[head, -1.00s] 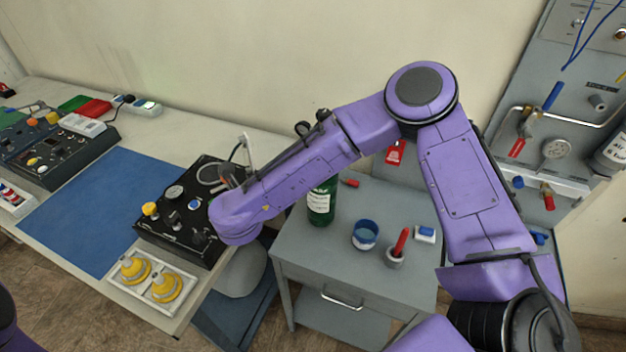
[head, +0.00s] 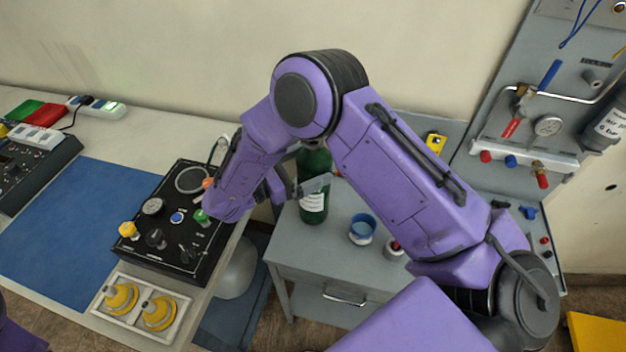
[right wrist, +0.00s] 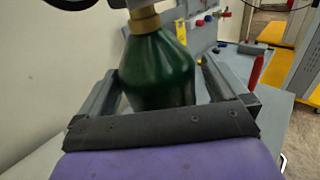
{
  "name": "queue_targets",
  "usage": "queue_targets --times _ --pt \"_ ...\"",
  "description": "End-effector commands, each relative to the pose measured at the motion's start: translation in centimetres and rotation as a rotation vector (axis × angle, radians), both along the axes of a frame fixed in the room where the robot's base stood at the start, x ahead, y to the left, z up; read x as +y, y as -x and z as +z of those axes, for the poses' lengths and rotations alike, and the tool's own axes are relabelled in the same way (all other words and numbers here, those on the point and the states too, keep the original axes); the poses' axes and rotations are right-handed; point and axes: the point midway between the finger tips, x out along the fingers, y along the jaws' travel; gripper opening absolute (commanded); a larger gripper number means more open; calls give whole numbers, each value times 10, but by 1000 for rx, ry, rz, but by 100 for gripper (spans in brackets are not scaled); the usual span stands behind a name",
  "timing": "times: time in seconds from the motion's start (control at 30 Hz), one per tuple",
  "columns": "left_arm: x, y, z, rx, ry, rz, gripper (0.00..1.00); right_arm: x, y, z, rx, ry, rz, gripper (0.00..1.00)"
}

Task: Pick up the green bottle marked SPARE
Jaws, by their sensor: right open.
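The green bottle (head: 313,206) stands upright on the small grey cabinet, with a white label whose print is too small to read. In the right wrist view the bottle (right wrist: 160,70) shows its green shoulder and brass neck; the label is not seen there. My right gripper (head: 306,186) is open at the bottle's upper body, its fingers (right wrist: 160,88) on either side of it. I cannot tell whether either finger touches it. My arm hides part of the bottle's top in the head view. My left gripper is out of view.
A black control box (head: 165,240) stands on the bench to the left. A valve panel (head: 500,110) stands at the right.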

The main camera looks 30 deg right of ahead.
Motion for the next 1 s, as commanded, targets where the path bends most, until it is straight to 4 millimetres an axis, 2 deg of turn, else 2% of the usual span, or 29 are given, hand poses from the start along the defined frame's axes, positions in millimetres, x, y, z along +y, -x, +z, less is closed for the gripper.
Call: queue_targets --times 0.03,0.1,0.33,0.37,0.6,0.63,0.67,1.0 --pt "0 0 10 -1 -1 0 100 -9 1 5 4 -1 -2 100" --pt "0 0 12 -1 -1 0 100 -16 1 3 2 -1 -1 100" --pt "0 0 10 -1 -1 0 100 -18 1 -1 1 -1 4 100" --pt "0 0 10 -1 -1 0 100 -18 1 -1 1 -1 4 97" --pt "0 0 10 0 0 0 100 -18 1 -1 2 -1 4 19" --pt "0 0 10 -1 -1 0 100 -18 1 -1 2 -1 4 9" --pt "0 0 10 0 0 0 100 -19 0 1 -3 0 4 4" --pt "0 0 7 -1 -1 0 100 -18 0 3 -3 0 5 4"
